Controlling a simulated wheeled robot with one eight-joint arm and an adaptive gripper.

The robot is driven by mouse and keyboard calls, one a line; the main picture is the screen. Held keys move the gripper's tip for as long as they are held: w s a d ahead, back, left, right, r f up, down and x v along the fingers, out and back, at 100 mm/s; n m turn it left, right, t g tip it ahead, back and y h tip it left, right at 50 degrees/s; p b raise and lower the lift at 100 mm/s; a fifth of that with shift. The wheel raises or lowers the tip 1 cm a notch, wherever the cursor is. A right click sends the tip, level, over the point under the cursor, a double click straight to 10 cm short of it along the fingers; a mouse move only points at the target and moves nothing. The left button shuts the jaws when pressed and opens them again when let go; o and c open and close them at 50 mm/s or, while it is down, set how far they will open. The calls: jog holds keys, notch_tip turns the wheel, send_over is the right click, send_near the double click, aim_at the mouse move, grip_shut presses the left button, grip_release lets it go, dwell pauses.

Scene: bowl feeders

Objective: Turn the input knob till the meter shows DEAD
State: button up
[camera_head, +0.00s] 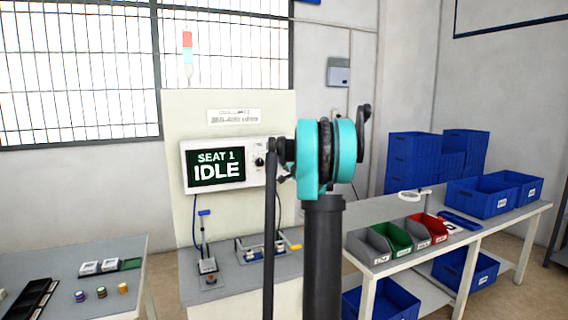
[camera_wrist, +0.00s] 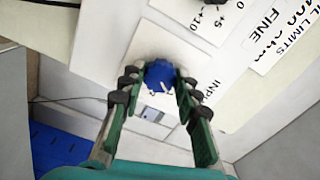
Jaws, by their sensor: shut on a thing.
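The meter (camera_head: 216,167) is a white box on the cream panel; its dark screen reads "SEAT 1 IDLE". In the wrist view, the blue input knob (camera_wrist: 159,73) sits on a white plate, with partly covered lettering starting "INP" to its right. My gripper (camera_wrist: 158,84) has its green, black-padded fingers on either side of the knob and is shut on it. In the head view my arm hides the gripper and the input knob.
A dark knob (camera_head: 259,162) is on the meter's right side. Fixtures with blue and yellow-orange handles stand on the grey bench (camera_head: 230,298) below. Red, green and grey bins (camera_head: 395,243) are on the right table. A dark tray and small parts lie on the left table (camera_head: 70,265).

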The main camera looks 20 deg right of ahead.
jog(key=shift+m, duration=0.5)
jog(key=o, duration=1.2)
jog(key=shift+c, duration=0.2)
jog(key=s, duration=1.2)
jog(key=shift+d, duration=0.25)
